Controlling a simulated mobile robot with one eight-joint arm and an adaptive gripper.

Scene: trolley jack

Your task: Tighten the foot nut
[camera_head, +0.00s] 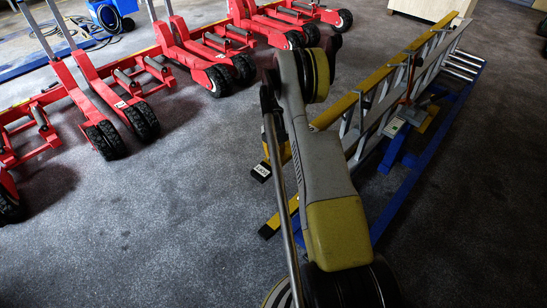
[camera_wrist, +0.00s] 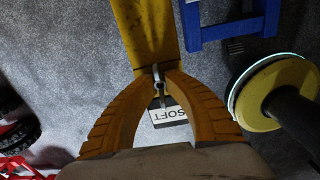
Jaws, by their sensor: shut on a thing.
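In the wrist view my gripper (camera_wrist: 158,75) has its two orange, ribbed fingers closed together at the tips. They are shut on a small grey metal piece (camera_wrist: 161,90), which looks like the foot nut. It lies at the end of a yellow ladder rail (camera_wrist: 145,30), near a black end with a white label (camera_wrist: 168,117). The fingertips hide part of the piece, so its seating cannot be told. In the head view the ladder (camera_head: 385,70) rests on its side, with black feet on its near ends (camera_head: 261,172).
A blue stand (camera_head: 405,200) is under and beside the ladder; part of it shows in the wrist view (camera_wrist: 230,22). Several red trolley jacks (camera_head: 120,95) stand at the left. A wooden box (camera_head: 430,8) is at the back. The grey floor at lower left is clear.

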